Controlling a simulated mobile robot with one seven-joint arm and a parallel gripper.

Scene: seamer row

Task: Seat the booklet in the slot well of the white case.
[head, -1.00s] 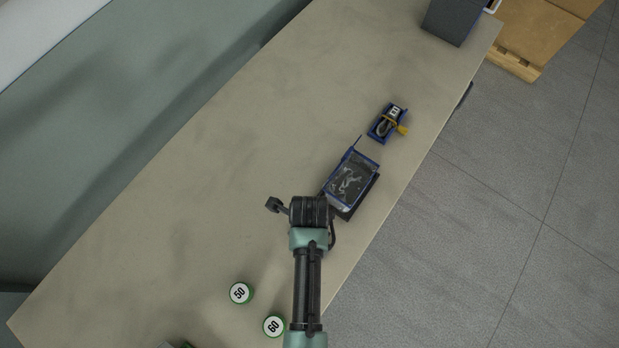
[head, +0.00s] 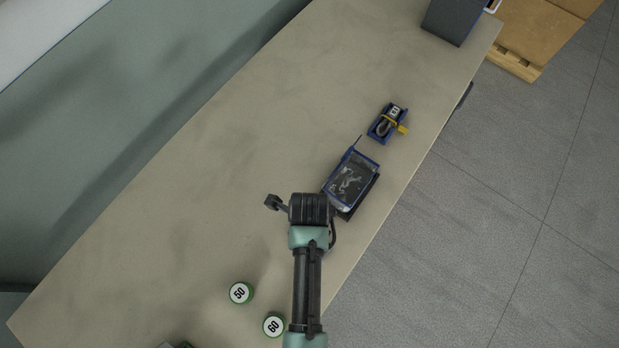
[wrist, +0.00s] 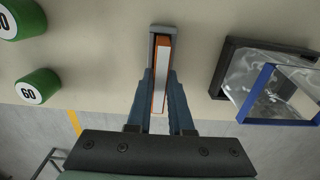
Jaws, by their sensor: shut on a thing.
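In the wrist view my gripper (wrist: 161,78) is shut on a narrow upright piece with orange sides and a pale strip between them, which looks like the booklet (wrist: 162,60). A grey U-shaped piece (wrist: 163,29) wraps its far end; I cannot tell whether it is separate or touching. The two dark blue fingers lie along either side of the booklet. In the head view my own arm hides the gripper and the booklet. I cannot make out a white case for certain in either view.
A dark tray with a blue frame and clear-wrapped contents (head: 352,184) is just right of my gripper. Beyond it is a blue holder (head: 376,134) with a yellow part. Green cylinders marked 50 (head: 240,292) and 60 (head: 273,325) stand at lower left. The table's left side is clear.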

